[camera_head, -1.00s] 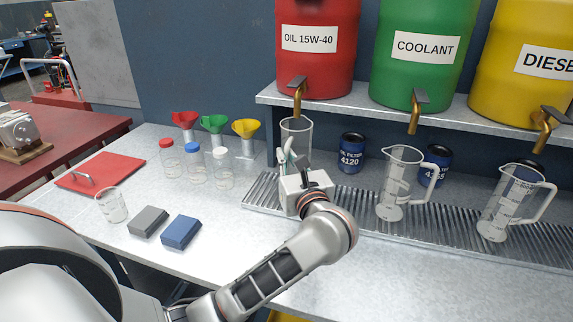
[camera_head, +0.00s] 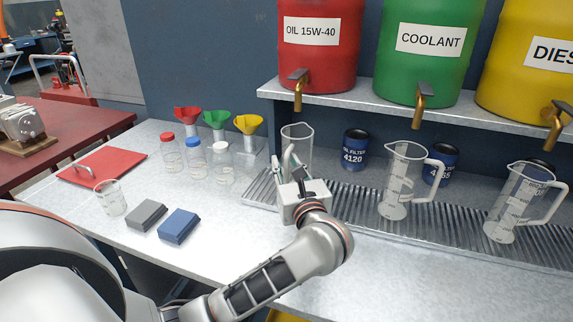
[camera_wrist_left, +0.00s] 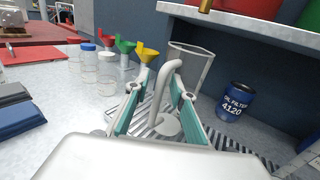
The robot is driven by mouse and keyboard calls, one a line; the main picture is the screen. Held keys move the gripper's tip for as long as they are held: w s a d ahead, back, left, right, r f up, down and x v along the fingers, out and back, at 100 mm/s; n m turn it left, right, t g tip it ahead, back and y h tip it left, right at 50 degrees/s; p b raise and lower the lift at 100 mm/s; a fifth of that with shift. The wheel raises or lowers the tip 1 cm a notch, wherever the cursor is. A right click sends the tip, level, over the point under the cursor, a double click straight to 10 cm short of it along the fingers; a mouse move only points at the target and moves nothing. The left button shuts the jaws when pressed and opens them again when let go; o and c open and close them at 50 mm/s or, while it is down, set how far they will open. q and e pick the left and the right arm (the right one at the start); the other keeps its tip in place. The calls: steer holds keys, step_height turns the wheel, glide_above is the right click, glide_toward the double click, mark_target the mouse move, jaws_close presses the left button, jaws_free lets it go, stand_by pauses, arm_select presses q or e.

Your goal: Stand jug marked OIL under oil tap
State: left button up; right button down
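A clear measuring jug (camera_head: 300,138) stands upright on the ribbed drip tray (camera_head: 455,236), below the brass tap (camera_head: 298,91) of the red OIL 15W-40 drum (camera_head: 322,60). Its mouth is a little below the tap's spout. No marking on it is legible from here. My left gripper (camera_head: 291,170) is on the near side of this jug. In the left wrist view the jug (camera_wrist_left: 192,65) has its pale handle between my two teal-padded fingers, which are spread with a gap on each side. My right gripper is not in view.
Two more clear jugs, one below the COOLANT tap (camera_head: 406,178) and one below the diesel tap (camera_head: 518,200), stand to the right. Oil filters (camera_head: 354,150) stand behind. Capped bottles (camera_head: 195,158), funnels (camera_head: 216,122), a beaker (camera_head: 110,197) and two blocks (camera_head: 178,227) are left.

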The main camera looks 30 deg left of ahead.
arm_select(q)
steer(key=shift+r, duration=0.2)
steer(key=v, duration=1.2)
